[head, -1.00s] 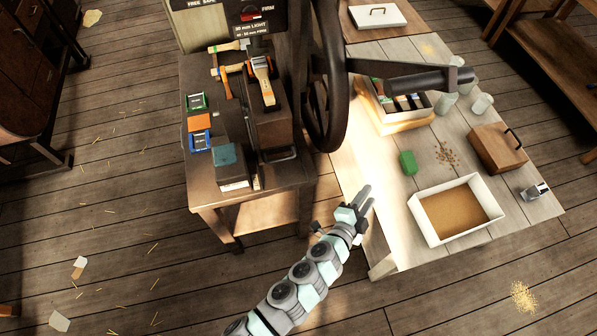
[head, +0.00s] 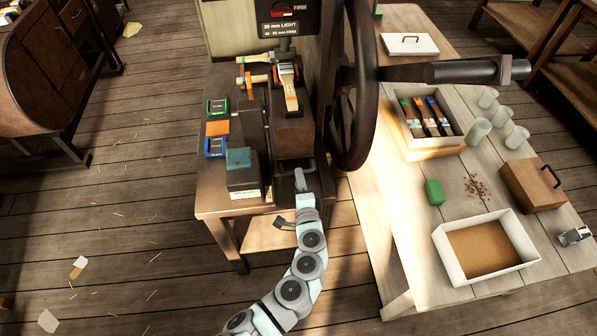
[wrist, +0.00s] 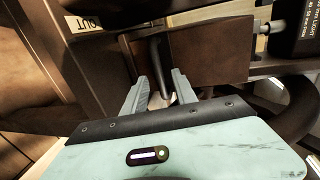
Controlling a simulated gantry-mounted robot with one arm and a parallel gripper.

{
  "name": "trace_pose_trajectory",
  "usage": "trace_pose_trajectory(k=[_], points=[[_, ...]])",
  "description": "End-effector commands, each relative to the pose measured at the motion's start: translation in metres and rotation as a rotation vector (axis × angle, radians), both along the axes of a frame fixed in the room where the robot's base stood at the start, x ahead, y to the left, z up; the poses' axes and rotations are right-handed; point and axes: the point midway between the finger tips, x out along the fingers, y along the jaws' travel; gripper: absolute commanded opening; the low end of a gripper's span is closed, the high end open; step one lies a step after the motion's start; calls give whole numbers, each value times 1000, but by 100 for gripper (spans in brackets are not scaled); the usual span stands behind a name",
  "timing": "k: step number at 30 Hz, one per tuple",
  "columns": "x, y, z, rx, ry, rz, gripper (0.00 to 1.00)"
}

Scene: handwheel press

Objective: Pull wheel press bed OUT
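The wheel press stands on a dark bench, with its large dark handwheel (head: 356,85) on its right side. The dark front of the press bed (head: 291,150) faces me and shows up close in the wrist view (wrist: 215,58). A dark bar handle (wrist: 157,66) on this front shows in the wrist view. My gripper (head: 300,178) is at the front of the bed. In the wrist view my gripper (wrist: 161,88) has its fingers apart, one on each side of the handle. I see gaps beside the bar.
A teal-topped block (head: 242,170) stands left of the bed. The handwheel's crank (head: 450,72) reaches over the right table, which holds a white tray (head: 440,250) and a green block (head: 434,192). Floor in front is free.

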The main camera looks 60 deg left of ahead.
Motion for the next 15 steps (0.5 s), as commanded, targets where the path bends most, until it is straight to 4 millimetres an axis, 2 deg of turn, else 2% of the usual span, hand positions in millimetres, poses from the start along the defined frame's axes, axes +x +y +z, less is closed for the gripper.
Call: trace_pose_trajectory(k=[3, 6, 15], points=[[5, 19, -4, -1, -2, 4, 34], [9, 30, -7, 0, -1, 1, 34], [13, 41, -10, -2, -1, -2, 34]])
